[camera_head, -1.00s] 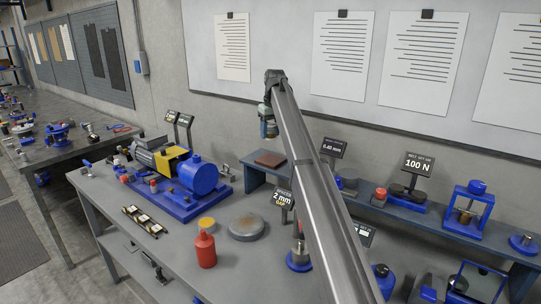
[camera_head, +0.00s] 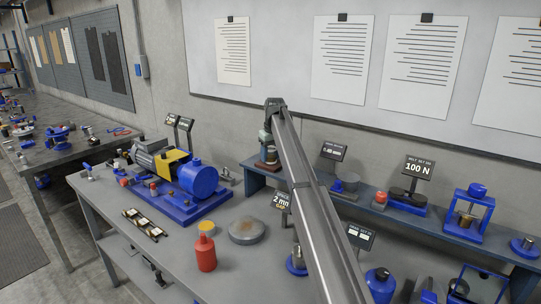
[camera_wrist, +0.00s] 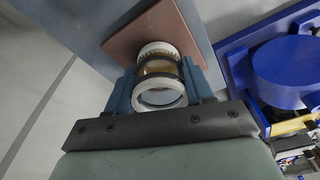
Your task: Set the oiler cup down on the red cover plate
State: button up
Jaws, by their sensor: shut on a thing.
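My gripper (camera_wrist: 162,78) is shut on the oiler cup (camera_wrist: 160,66), a short clear cylinder with pale rings and an amber middle. In the wrist view the blue fingers flank the cup. The red-brown cover plate (camera_wrist: 126,38) lies flat just beyond the cup's far end. In the head view my gripper (camera_head: 267,141) is low over the cover plate (camera_head: 259,166), on the raised shelf at the back. The cup's far end overlaps the plate in the wrist view. I cannot tell whether they touch. My gripper and arm hide part of the plate in the head view.
A blue pump assembly (camera_head: 199,180) stands left of the plate on the lower bench. A red bottle (camera_head: 205,252) and a round grey disc (camera_head: 246,230) are in front. Small signs and fixtures stand along the raised shelf (camera_head: 415,224) to the right.

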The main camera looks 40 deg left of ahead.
aim_at(273, 163)
jog(key=shift+f, duration=0.15)
jog(key=o, duration=1.3)
jog(key=shift+c, duration=0.2)
notch_tip(273, 163, up, 12)
jog(key=d, duration=0.1)
jog(key=shift+s+d, duration=0.3)
jog(key=shift+s, duration=0.05)
jog(key=shift+r, duration=0.2)
